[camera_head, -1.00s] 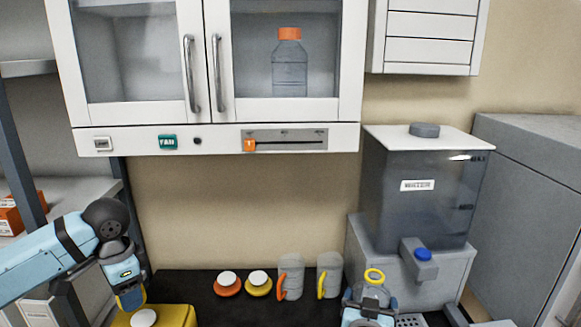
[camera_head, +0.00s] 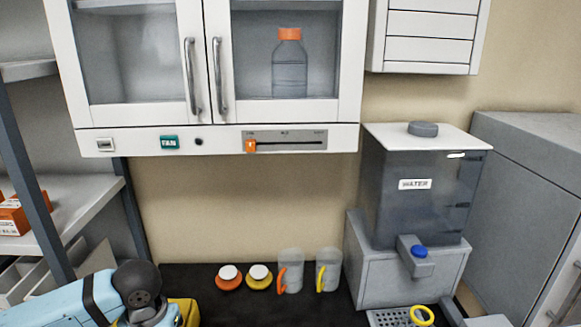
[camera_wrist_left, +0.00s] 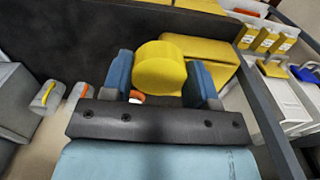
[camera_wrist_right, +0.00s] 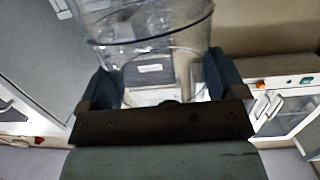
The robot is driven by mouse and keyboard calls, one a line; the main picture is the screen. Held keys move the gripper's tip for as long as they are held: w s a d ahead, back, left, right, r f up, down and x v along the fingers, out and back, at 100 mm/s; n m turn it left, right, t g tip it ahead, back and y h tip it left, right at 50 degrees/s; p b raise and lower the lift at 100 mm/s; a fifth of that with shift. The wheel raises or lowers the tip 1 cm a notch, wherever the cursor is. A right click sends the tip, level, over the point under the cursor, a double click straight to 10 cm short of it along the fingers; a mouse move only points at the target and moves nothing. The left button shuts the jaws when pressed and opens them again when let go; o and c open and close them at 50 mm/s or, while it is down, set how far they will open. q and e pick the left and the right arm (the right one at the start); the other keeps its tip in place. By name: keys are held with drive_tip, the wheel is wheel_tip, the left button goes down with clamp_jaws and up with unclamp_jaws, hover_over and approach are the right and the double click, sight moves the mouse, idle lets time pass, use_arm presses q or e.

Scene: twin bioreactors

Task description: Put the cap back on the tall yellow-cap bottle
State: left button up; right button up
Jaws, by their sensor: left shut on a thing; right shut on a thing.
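The round yellow cap (camera_wrist_left: 160,68) is between the fingers of my left gripper (camera_wrist_left: 159,85), which is shut on it, in the left wrist view. In the head view my left arm comes in at the lower left; its fingers are out of frame. A clear bottle (camera_wrist_right: 150,50) fills the space between the fingers of my right gripper (camera_wrist_right: 163,88), which is shut on it, in the right wrist view. In the head view a yellow ring (camera_head: 422,315), apparently the bottle's open neck, shows at the bottom edge; the body below is cut off. Cap and bottle are well apart.
Two clear jugs with orange (camera_head: 289,272) and yellow (camera_head: 327,272) handles stand on the dark bench, beside orange (camera_head: 229,279) and yellow (camera_head: 259,278) white-topped pieces. The water dispenser (camera_head: 415,200) stands right. An orange-capped bottle (camera_head: 289,65) is in the wall cabinet.

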drive_tip(key=w+a+n+g+y, duration=0.1)
drive_tip(key=w+a+n+y, duration=0.1)
drive_tip(key=a, duration=0.4)
drive_tip(key=w+a+r+n+g+y, duration=0.1)
drive_tip(key=w+a+n+y, duration=0.2)
drive_tip(key=a+y, duration=0.2)
drive_tip(key=w+a+n+g+y, duration=0.1)
drive_tip(key=w+a+n+y, duration=0.1)
drive_tip(key=a, duration=0.5)
drive_tip(key=shift+w+r+n+g+y, duration=0.2)
drive_tip(key=shift+w+n+g+y, duration=0.25)
drive_tip(key=shift+y, duration=0.35)
use_arm(q)
drive_tip(key=shift+d, duration=0.1)
use_arm(e)
drive_tip(key=shift+s, duration=0.1)
use_arm(q)
drive_tip(key=w+d+r+m, duration=0.2)
drive_tip(key=d+r+m, duration=0.2)
drive_tip(key=d, duration=0.5)
drive_tip(key=w+d+r+m, duration=0.3)
drive_tip(key=d+r, duration=0.4)
drive_tip(key=d, duration=0.3)
drive_tip(key=w+d+r+m, duration=0.3)
drive_tip(key=d+r+m, duration=0.2)
drive_tip(key=d, duration=0.5)
drive_tip(key=shift+w+r, duration=0.15)
drive_tip(key=shift+r, duration=0.1)
drive_tip(key=shift+f, duration=0.1)
drive_tip(key=shift+f, duration=1.9)
